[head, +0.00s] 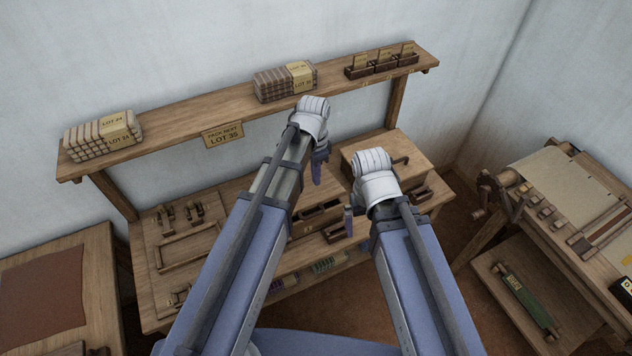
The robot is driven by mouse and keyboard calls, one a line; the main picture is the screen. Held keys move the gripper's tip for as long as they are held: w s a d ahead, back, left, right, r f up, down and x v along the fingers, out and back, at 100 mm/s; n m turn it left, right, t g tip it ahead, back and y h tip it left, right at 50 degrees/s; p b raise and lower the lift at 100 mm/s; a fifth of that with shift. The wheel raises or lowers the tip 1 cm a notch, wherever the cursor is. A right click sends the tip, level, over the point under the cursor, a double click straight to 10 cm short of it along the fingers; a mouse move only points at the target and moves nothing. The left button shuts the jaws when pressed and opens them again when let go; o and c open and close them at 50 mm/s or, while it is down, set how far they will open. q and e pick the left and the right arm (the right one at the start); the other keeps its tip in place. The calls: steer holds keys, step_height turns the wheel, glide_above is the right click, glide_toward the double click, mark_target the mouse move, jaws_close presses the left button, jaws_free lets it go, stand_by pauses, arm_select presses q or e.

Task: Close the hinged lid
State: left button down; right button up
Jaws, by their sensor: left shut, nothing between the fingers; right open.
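A wooden box-like piece (412,149) stands at the right end of the workbench. Its flat top shows, with a small dark fitting on it. I cannot tell for sure which panel is the hinged lid or how far open it is, as my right arm covers part of the box. My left gripper (318,172) points down over the middle of the bench, left of the box, with its fingers shut and empty. My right gripper (350,222) is low in front of the box, open, partly hidden by its own wrist.
A shelf (180,110) above carries wrapped lot bundles (103,135) and small card boxes (382,64). A wooden tray frame (187,245) lies on the bench's left. A loom-like table (560,190) stands at right.

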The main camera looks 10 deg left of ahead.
arm_select(q)
steer(key=f+b, duration=1.2)
steer(key=f, duration=0.1)
steer(key=shift+s+d+b, duration=0.25)
steer(key=shift+s+b, duration=0.05)
steer(key=shift+s, duration=0.1)
steer(key=shift+f, duration=0.15)
step_height(320, 180, down, 7)
steer(key=s+d+t+b, duration=0.1)
steer(key=s+b, duration=0.1)
steer(key=b, duration=0.5)
steer(key=shift+y, duration=0.4)
steer(key=shift+s+d, duration=0.1)
steer(key=shift+s, duration=0.05)
